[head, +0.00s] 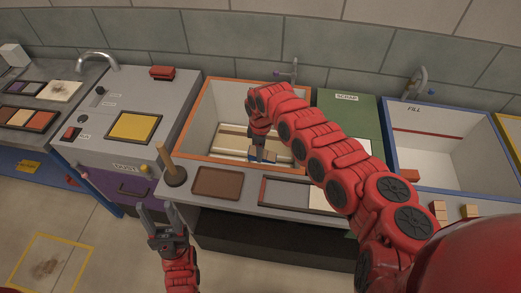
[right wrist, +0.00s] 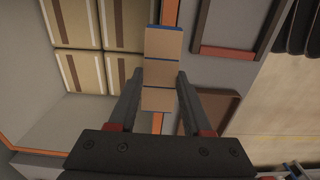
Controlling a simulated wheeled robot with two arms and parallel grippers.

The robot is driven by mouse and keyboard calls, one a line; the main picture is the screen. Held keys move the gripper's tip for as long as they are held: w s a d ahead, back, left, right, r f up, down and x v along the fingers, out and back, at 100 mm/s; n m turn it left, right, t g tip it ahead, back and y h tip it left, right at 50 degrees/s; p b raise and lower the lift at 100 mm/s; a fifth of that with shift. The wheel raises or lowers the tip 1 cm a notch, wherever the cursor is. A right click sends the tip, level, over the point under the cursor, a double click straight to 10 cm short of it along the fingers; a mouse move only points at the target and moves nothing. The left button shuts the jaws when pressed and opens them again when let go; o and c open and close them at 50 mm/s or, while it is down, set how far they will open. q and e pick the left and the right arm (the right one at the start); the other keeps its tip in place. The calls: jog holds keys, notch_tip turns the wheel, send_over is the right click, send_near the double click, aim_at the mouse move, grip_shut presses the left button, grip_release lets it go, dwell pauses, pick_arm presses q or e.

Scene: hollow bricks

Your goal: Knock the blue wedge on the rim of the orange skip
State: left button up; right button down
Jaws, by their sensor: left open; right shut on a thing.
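The orange skip (head: 198,110) is a pale open box with an orange rim, in the middle of the head view. My right gripper (head: 262,146) is over the skip's front side, shut on the blue wedge (head: 263,156). In the right wrist view the wedge (right wrist: 162,72) shows tan faces with blue edges between the fingers (right wrist: 158,80). It overlaps the orange rim (right wrist: 170,12) there; I cannot tell whether they touch. My left gripper (head: 163,214) is open and empty, low in front of the counter.
Striped tan panels (right wrist: 80,30) lie inside the skip. A plunger (head: 173,172), a brown tray (head: 217,183) and a divided tray (head: 285,193) sit on the ledge in front. A blue-rimmed basin (head: 450,145) stands right, beyond a green SCRAP bin (head: 346,112).

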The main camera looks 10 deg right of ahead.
aim_at(260, 165)
notch_tip(260, 165, down, 6)
jog(key=b, duration=0.3)
jog(key=shift+r+b, duration=0.2)
jog(key=shift+b, duration=0.15)
jog(key=shift+r+p, duration=0.45)
jog(key=shift+r, duration=0.05)
notch_tip(260, 165, up, 6)
jog(key=p, duration=0.4)
jog(key=shift+f, duration=0.25)
notch_tip(260, 165, down, 6)
jog(key=b, duration=0.4)
notch_tip(260, 165, up, 6)
jog(key=p, duration=0.4)
jog(key=shift+f, duration=0.2)
